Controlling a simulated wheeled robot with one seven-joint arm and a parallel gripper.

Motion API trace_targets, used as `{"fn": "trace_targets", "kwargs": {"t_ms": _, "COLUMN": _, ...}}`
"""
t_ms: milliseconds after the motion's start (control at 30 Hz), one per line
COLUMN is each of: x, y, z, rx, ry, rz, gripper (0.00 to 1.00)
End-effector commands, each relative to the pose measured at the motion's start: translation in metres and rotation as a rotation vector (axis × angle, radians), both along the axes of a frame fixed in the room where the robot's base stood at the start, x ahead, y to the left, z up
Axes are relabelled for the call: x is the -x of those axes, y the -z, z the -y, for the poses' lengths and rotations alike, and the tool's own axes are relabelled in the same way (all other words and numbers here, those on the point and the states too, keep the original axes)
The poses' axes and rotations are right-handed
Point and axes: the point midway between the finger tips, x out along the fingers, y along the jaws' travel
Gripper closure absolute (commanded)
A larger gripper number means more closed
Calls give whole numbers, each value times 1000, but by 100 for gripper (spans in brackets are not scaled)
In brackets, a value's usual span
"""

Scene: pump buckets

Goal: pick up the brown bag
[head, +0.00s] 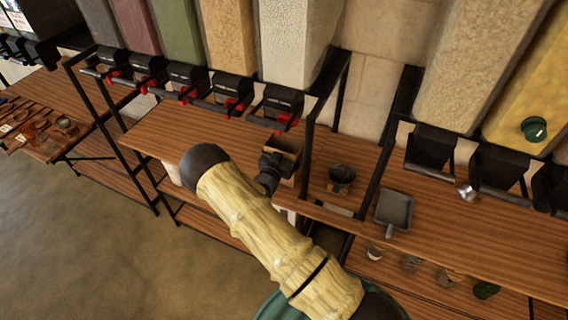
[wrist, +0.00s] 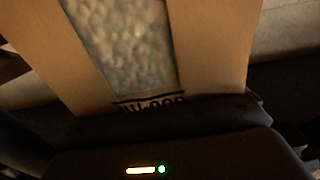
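The brown bag (head: 286,149) is at the front edge of the wooden counter in the head view, right beside my gripper (head: 268,170). In the wrist view the brown bag (wrist: 218,45) fills the upper middle, very close. It has a clear window showing pale, lumpy contents and dark printed lettering below it. The dark body of my gripper covers the bottom of the wrist view and hides the lower part of the bag. The fingertips are not clear in either view, so I cannot tell whether they grip the bag.
Black dispensers (head: 277,105) with red parts line the back of the wooden counter (head: 165,135). A black upright frame (head: 309,150) stands just right of the bag. A dark cup (head: 341,178) and a grey scoop (head: 393,210) are farther right. Open floor (head: 80,240) lies at left.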

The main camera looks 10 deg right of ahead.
Motion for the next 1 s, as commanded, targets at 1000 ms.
{"fn": "trace_targets", "kwargs": {"t_ms": 1000, "x": 31, "y": -33, "z": -24, "rx": 0, "ry": -3, "rz": 0, "gripper": 65}}
